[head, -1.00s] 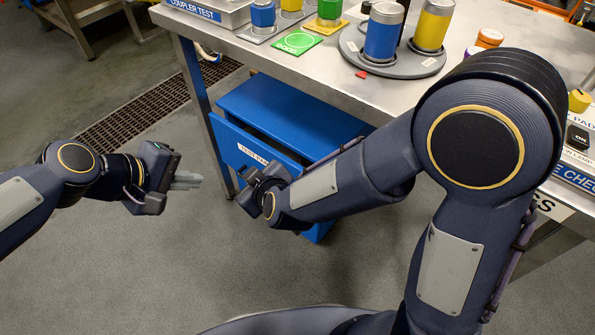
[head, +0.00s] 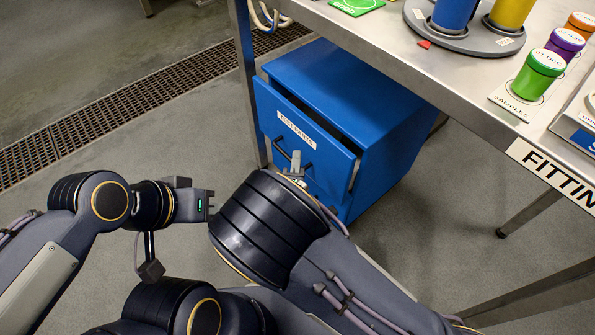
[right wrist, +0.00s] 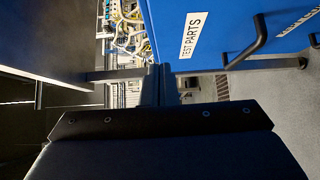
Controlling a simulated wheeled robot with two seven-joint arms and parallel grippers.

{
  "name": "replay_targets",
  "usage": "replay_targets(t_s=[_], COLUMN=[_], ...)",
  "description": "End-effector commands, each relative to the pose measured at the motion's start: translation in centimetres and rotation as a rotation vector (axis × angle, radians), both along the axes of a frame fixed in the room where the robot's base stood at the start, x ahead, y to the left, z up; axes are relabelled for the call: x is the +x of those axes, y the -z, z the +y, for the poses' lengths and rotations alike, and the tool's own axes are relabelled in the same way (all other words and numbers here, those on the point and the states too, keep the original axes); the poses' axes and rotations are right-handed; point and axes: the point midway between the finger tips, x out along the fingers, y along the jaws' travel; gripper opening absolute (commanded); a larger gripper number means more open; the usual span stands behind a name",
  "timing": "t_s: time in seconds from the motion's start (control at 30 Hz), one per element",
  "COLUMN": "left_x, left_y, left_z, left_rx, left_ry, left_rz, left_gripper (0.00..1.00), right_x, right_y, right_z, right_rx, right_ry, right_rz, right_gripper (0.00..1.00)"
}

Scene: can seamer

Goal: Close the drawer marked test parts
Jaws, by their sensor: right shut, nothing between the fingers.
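The blue drawer (head: 277,112) labelled TEST PARTS is the top one in a blue cabinet under the table. It stands partly open, with a dark gap behind its front. In the right wrist view, the drawer front (right wrist: 222,22) shows its label and black bar handle (right wrist: 247,46). My right gripper (head: 296,162) is shut and empty, its fingertips in front of the drawer face by the handle. Its fingers (right wrist: 160,84) also show in the right wrist view, left of the handle; I cannot tell if they touch.
The blue cabinet (head: 385,140) stands on the floor beside a metal table leg (head: 245,85). The steel tabletop (head: 385,38) overhangs it and carries a round grey tray (head: 465,43) and colored sample jars (head: 538,75). The floor left of the cabinet is clear.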

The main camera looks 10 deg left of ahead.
Motion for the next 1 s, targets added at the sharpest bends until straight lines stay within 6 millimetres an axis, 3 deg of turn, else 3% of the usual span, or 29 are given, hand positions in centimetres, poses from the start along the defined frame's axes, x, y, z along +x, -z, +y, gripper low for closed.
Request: replay_targets(t_s=[0.2,0.4,0.9,1.0], left_x=[0.0,0.0,0.0,0.0], left_y=[0.4,0.4,0.4,0.5], left_z=[0.0,0.0,0.0,0.0], left_rx=[-0.001,-0.001,-0.001,-0.001], left_ry=[-0.001,-0.001,-0.001,-0.001], left_rz=[-0.001,-0.001,-0.001,-0.001], left_gripper=[0.0,0.0,0.0,0.0], right_x=[4.7,6.7,7.4,8.3], right_y=[0.1,0.0,0.0,0.0], right_z=[0.5,-1.4,-2.0,-2.7], right_rx=[0.002,0.001,0.002,0.002], right_ry=[0.003,0.002,0.0,0.003], right_rz=[-0.001,0.002,0.002,0.0], right_gripper=[0.0,0.0,0.0,0.0])
